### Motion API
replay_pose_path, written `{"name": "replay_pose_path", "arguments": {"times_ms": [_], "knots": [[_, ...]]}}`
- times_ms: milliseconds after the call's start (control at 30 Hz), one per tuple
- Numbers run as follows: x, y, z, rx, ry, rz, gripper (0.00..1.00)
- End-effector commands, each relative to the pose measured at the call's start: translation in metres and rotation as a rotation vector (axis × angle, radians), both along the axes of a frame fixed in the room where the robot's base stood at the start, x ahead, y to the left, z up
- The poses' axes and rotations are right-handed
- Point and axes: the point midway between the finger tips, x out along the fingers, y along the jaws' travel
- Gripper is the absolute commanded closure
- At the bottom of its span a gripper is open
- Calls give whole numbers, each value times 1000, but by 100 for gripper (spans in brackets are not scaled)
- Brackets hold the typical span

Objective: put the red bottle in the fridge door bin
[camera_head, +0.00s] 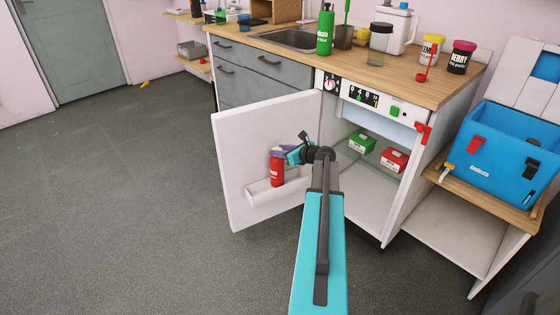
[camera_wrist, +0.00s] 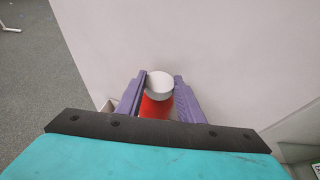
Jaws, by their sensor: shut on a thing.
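The red bottle (camera_head: 277,172) is upright at the inner side of the open fridge door (camera_head: 240,150). My gripper (camera_head: 281,151) is shut on the bottle near its top. In the wrist view, the purple fingers of my gripper (camera_wrist: 161,85) stand on both sides of the bottle's white cap and red body (camera_wrist: 157,108). The white door bin (camera_head: 262,194) is low on the door. The bottle's lower end is at the bin's opening; I cannot tell whether it touches the bin floor.
The fridge interior holds a green box (camera_head: 362,142) and a red box (camera_head: 394,159). A counter (camera_head: 400,77) with a green bottle (camera_head: 325,30) and jars is above. A blue crate (camera_head: 508,150) stands at right. The floor (camera_head: 130,190) at left is mostly clear.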

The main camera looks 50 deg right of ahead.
Motion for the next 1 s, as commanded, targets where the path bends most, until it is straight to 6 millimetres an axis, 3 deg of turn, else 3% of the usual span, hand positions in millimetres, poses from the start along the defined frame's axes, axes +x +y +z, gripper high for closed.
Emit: {"name": "replay_pose_path", "arguments": {"times_ms": [233, 600, 1000], "knots": [[0, 0, -4, 1, -1, 0, 100], [0, -1, -43, 0, -2, -1, 100], [0, -1, -46, 0, -2, -1, 100]]}}
